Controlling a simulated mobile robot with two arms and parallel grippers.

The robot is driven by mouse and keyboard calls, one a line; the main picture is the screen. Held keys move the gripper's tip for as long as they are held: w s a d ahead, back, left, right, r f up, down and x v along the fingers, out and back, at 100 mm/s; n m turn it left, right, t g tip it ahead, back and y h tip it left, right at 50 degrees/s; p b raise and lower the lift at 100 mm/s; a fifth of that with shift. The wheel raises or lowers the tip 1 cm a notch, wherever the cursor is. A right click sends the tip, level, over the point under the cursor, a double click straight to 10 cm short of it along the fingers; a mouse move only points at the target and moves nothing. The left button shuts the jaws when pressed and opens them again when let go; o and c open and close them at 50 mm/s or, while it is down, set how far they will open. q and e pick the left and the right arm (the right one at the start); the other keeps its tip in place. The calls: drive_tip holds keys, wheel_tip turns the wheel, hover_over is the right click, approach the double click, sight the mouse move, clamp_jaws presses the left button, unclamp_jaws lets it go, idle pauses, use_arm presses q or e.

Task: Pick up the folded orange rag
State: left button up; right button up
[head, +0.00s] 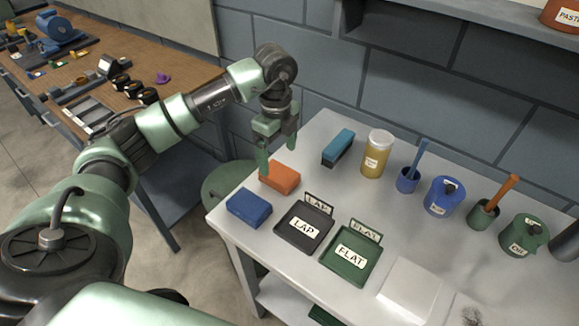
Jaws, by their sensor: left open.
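The folded orange rag (284,180) lies on the light-topped table near its left end, behind a folded blue rag (249,208). My left gripper (278,161) points down at the rag's back left side. Its green fingers are apart with nothing held between them. One finger overlaps the rag's left end in the picture, so part of that end is hidden. I cannot tell whether the finger touches the rag. My right gripper is out of view.
A black LAP tray (291,234) and a green FLAT tray (340,273) stand in front. A teal-and-dark block (338,147) and a yellow jar (377,154) stand behind, near the block wall. Pots with handles and labelled canisters (443,196) fill the right. A wooden bench (140,60) is at left.

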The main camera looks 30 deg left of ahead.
sight(279, 172)
use_arm(q)
drive_tip(key=f, duration=0.1)
drive_tip(key=f+p, duration=0.1)
drive_tip(key=f, duration=0.1)
drive_tip(key=shift+s+f, duration=0.2)
drive_tip(key=shift+s, duration=0.1)
drive_tip(key=f, duration=0.1)
drive_tip(key=f+p, duration=0.1)
drive_tip(key=f, duration=0.1)
drive_tip(key=shift+w+d+f, duration=0.15)
drive_tip(key=shift+w+f, duration=0.15)
drive_tip(key=shift+w, duration=0.05)
drive_tip(key=shift+f, duration=0.15)
drive_tip(key=c, duration=1.4)
drive_tip(key=shift+c, duration=0.3)
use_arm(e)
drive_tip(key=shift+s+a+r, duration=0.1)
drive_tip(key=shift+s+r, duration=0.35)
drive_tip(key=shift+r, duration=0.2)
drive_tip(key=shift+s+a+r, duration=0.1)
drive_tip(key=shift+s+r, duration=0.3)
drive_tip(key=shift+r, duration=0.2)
use_arm(q)
drive_tip(key=shift+r, duration=0.2)
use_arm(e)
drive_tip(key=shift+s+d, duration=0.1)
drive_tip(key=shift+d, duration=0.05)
